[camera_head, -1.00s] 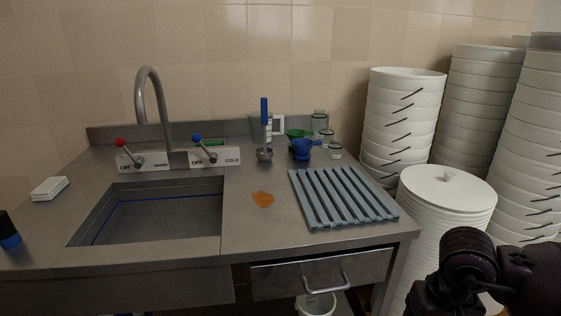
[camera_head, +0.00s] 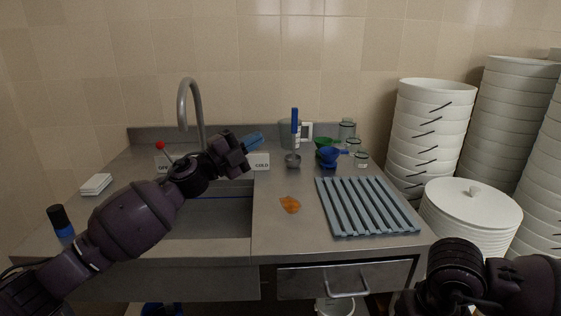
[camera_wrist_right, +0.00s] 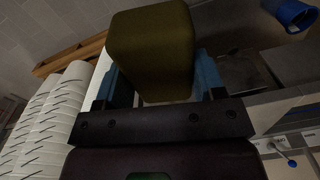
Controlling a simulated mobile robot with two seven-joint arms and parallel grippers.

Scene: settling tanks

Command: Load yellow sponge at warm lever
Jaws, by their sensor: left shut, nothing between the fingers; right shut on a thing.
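The yellow sponge (camera_wrist_right: 150,48) looks dark olive in the right wrist view. My right gripper (camera_wrist_right: 158,84) is shut on it, with a blue finger on each side. In the head view only dark parts of my right arm show at the lower right. The warm lever has a red knob (camera_head: 160,146) left of the faucet (camera_head: 190,105); my left arm partly covers its label. My left gripper (camera_head: 254,140) is shut and empty, blue fingertips together, above the sink's back edge. It hides the cold lever and part of the COLD label (camera_head: 262,161).
The sink (camera_head: 225,215) lies under my left arm. An orange patch (camera_head: 290,204) and a blue slatted rack (camera_head: 330,215) are on the counter to its right. A white stack (camera_head: 96,184) and a dark blue-based bottle (camera_head: 60,225) stand left. White buckets (camera_head: 430,120) stand right.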

